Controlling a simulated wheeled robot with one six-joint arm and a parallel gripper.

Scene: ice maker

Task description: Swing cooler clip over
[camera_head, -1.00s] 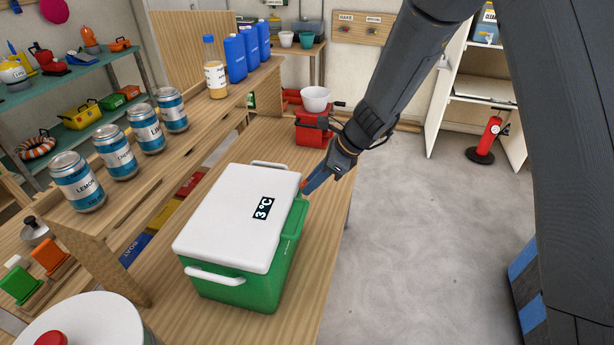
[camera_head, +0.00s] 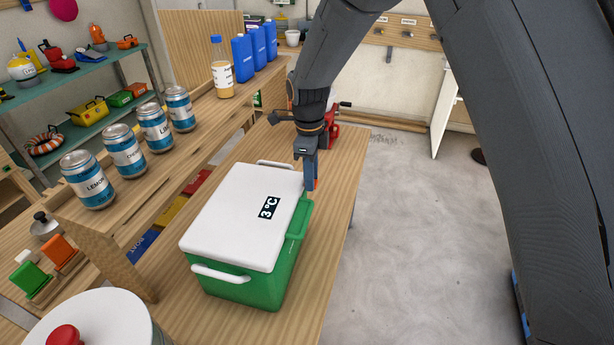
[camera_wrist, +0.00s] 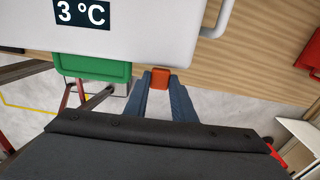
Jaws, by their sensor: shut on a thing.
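The cooler has a green body (camera_head: 243,289) and a closed white lid (camera_head: 235,215) marked 3 °C; it stands on the wooden bench. Its lid also shows in the wrist view (camera_wrist: 140,25). My gripper (camera_head: 312,185) points down at the cooler's right side, near the far corner. In the wrist view my gripper (camera_wrist: 160,82) is shut on a small orange clip (camera_wrist: 160,77) at the lid's edge, beside a green part of the side (camera_wrist: 92,67). The fingers hide part of the clip, so its exact angle is unclear.
A raised wooden shelf with several cans (camera_head: 124,151) and a bottle (camera_head: 221,68) runs along the left. A red object (camera_head: 333,128) sits behind my gripper. A white round lid (camera_head: 95,325) is at the front left. Open floor lies right of the bench.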

